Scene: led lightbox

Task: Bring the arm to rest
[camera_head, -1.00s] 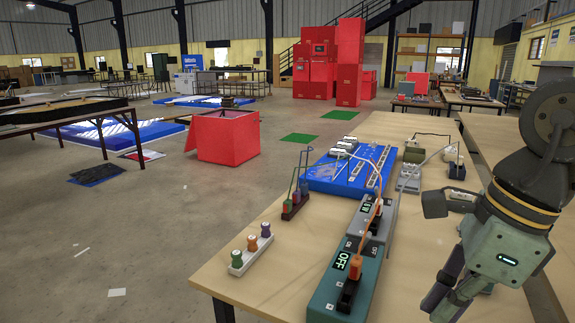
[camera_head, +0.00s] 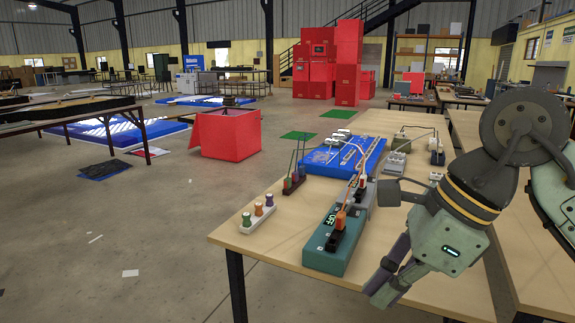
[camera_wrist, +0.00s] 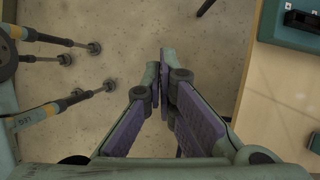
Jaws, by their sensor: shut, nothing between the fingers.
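My gripper (camera_head: 385,283) is at the lower right of the head view, pointing down and to the left near the front edge of the wooden table (camera_head: 292,251). In the wrist view my gripper (camera_wrist: 161,78) has its fingertips together with nothing between them, with bare concrete floor behind. The arm is folded, with its dark round joint at the right of the head view. The teal box (camera_head: 338,247) with an "OFF" display stands on the table to the left of my gripper, apart from it.
A blue board (camera_head: 343,156) and a rack with coloured knobs (camera_head: 257,216) are on the table. A red open box (camera_head: 226,134) stands on the floor beyond. The wrist view shows the table edge (camera_wrist: 243,92) at right.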

